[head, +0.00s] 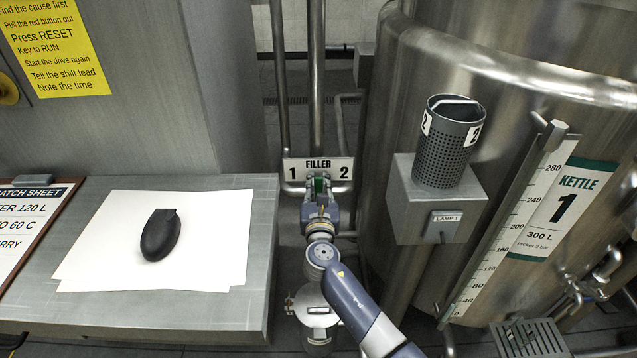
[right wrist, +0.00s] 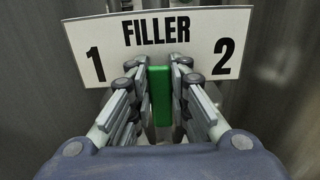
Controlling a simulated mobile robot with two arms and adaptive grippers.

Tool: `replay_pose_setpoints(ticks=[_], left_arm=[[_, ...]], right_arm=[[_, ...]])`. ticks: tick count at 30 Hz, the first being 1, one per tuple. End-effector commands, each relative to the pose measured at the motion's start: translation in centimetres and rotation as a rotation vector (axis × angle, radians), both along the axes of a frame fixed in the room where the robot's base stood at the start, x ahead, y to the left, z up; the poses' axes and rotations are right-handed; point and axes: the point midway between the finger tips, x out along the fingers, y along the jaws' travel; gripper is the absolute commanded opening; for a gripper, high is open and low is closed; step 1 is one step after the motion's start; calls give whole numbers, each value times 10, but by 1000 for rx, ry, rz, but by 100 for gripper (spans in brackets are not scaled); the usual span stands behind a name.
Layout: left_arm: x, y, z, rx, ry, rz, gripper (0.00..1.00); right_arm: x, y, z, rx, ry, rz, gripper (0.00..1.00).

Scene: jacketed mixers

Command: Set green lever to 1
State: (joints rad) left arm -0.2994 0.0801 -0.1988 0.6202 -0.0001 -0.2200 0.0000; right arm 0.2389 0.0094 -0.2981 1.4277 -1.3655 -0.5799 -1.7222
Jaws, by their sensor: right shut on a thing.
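The green lever (right wrist: 160,92) stands upright in front of the FILLER plate, near the middle between the marks 1 and 2. It also shows small in the head view (head: 319,186). My right gripper (right wrist: 160,85) is shut on the lever, with a finger on each side of it. In the head view my right gripper (head: 319,196) reaches up to the plate and hides the lever's lower part. The FILLER plate (head: 318,164) has 1 on its left and 2 on its right; it fills the top of the right wrist view (right wrist: 160,40). My left gripper is not in view.
A steel table (head: 180,315) with white paper and a black oval object (head: 160,235) stands at the left. A perforated grey cup (head: 445,150) sits on a box to the right, beside the large steel kettle (head: 590,115). Vertical pipes (head: 317,80) rise behind the plate.

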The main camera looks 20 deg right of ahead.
Motion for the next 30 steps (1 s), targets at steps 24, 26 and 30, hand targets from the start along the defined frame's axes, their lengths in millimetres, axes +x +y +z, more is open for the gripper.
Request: replay_pose_setpoints(ticks=[24,26,30], left_arm=[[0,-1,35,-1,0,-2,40],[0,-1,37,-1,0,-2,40],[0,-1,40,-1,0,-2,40]], right_arm=[[11,38,-8,-459,133,1,0],[12,42,-10,-505,145,0,0],[14,49,-15,-600,173,0,0]])
